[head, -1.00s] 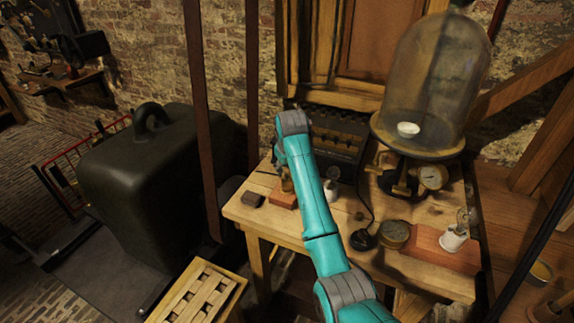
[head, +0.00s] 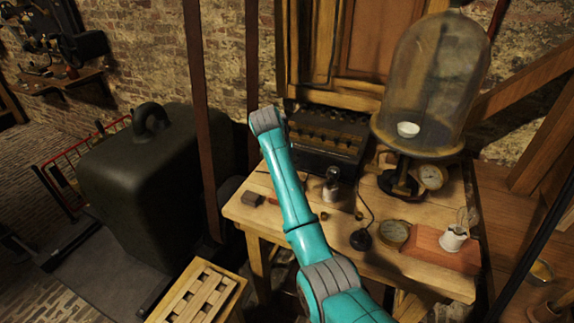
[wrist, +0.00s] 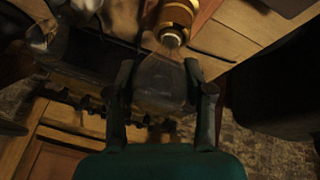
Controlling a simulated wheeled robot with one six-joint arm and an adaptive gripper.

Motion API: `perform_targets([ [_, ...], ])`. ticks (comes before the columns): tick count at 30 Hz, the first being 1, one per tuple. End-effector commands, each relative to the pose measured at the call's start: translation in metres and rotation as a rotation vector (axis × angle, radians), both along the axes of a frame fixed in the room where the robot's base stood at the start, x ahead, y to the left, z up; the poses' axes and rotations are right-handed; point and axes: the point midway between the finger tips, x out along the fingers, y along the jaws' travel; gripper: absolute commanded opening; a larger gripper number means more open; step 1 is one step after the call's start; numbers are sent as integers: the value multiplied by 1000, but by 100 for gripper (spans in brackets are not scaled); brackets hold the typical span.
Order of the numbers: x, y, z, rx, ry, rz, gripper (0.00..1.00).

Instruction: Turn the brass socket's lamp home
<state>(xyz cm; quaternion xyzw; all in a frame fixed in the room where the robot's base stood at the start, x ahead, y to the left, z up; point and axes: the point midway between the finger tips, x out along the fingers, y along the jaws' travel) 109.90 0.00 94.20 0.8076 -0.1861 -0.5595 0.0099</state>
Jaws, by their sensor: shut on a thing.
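The brass socket (wrist: 178,13) is at the top of the wrist view, on a reddish-brown wooden block (wrist: 206,9). A clear glass lamp (wrist: 160,82) stands between the fingers of my gripper (wrist: 159,74), which is shut on its bulb. The lamp's narrow neck points at the socket and meets its brass ring in the picture. How deep it sits in the socket cannot be told. In the head view my arm covers the gripper, the held lamp and most of the block.
A white socket with a lamp (head: 453,238) stands on a board at the table's right. A glass bell jar (head: 432,85) stands behind it.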

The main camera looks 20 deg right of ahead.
Motion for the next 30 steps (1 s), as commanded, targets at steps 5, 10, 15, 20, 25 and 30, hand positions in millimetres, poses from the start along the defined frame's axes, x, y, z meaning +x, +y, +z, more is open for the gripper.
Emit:
perform_targets([
  [5, 0, 1, -2, 0, 3, -126, 10],
  [10, -1, 0, -2, 0, 3, -144, 10],
  [15, -1, 0, -2, 0, 4, -154, 10],
  [20, 0, 1, -1, 0, 4, -286, 10],
  [25, 0, 0, -1, -1, 5, -476, 10],
  [30, -1, 0, -2, -2, 4, -604, 10],
])
